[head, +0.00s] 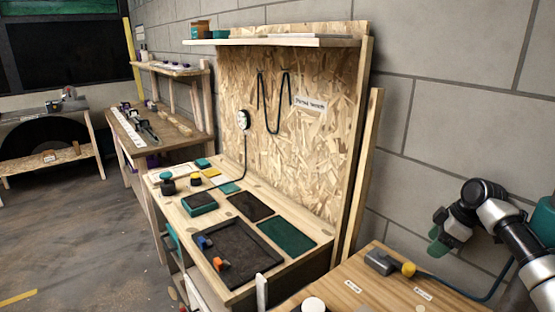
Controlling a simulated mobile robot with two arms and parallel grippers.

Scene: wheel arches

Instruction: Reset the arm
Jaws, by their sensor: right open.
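My right arm comes in from the right edge, silver and black with green parts. Its right gripper (438,242) hangs in front of the grey block wall, above and beyond the right wooden table (345,272). The gripper is open and I see nothing between its fingers. It is apart from the grey and yellow tool (385,262) on that table. My left gripper is not in view.
A workbench (250,190) with an OSB back panel (300,110) stands in the middle. It holds a black tray (240,255), a green mat (286,238) and small boxes. A blue cable (455,288) crosses the right table. Floor (80,240) at left is clear.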

